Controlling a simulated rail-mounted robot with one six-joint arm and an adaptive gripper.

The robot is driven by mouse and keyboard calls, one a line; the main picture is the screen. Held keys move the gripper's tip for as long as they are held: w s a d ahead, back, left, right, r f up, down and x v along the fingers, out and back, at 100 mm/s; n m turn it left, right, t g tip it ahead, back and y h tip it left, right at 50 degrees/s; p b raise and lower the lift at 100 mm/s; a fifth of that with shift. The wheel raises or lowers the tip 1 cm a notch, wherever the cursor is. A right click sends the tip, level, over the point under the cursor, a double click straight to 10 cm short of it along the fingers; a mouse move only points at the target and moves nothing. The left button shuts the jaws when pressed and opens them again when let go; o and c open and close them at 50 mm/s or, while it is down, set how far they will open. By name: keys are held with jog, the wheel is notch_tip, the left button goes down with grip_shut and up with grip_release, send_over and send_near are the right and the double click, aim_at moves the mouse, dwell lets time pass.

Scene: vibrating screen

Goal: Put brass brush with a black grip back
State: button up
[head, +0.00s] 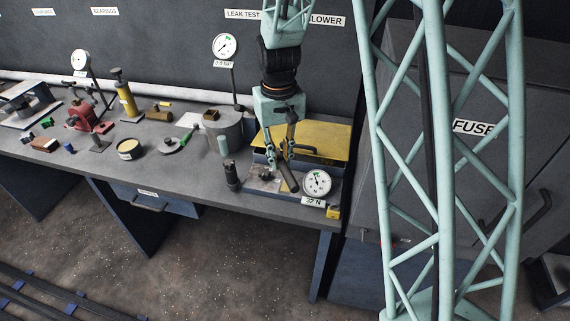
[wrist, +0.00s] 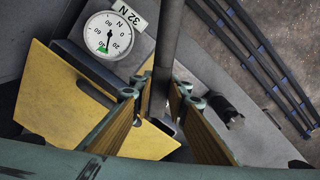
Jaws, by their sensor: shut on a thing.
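My gripper (head: 284,156) is over the right end of the bench, in front of the yellow plate. It is shut on a dark bar, which I take to be the black grip of the brass brush (head: 289,180). In the wrist view the grip (wrist: 170,45) runs from the top edge down between the two fingers of my gripper (wrist: 158,98). The grip is tilted in the head view. Brass bristles cannot be made out in either view. I cannot tell whether the brush touches the surface below.
A round gauge (head: 316,183) marked 32 N stands close right of my gripper. A yellow plate (head: 325,140) lies behind it. A dark upright cylinder (head: 232,175) stands to the left. A grey drum (head: 228,126), gauges and small tools crowd the bench (head: 190,177); its front strip is clearer.

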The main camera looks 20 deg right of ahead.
jog(key=w+d+r+b, duration=0.1)
jog(key=w+r+b, duration=0.2)
jog(key=w+r, duration=0.6)
notch_tip(320, 180, up, 3)
jog(key=shift+r, duration=0.15)
